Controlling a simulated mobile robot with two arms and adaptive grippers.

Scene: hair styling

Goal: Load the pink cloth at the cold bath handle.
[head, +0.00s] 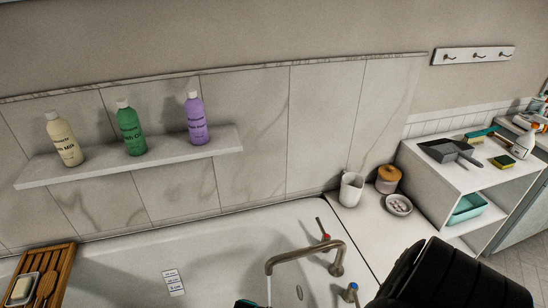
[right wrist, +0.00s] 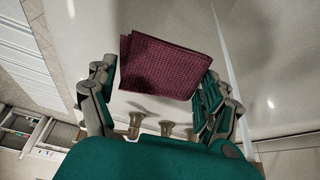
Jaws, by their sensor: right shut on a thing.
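The pink cloth (right wrist: 160,62), dark pink and folded nearly square, is held between the fingers of my right gripper (right wrist: 160,80) in the right wrist view. The gripper is shut on it. Brass-coloured tap fittings (right wrist: 135,124) show beyond the cloth's lower edge. In the head view, the cold bath handle with a blue mark (head: 351,291) stands right of the curved spout (head: 305,252), near the bottom edge. A hot handle with a red mark (head: 325,237) stands behind the spout. The cloth does not show in the head view. My left gripper is not clearly seen.
The white bathtub (head: 210,250) fills the lower middle. A wooden tray (head: 58,262) lies across its left side. Several bottles stand on a wall shelf (head: 180,150). A white cup (head: 351,189) and jar (head: 388,179) stand on the right ledge. My black right arm covers the lower right.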

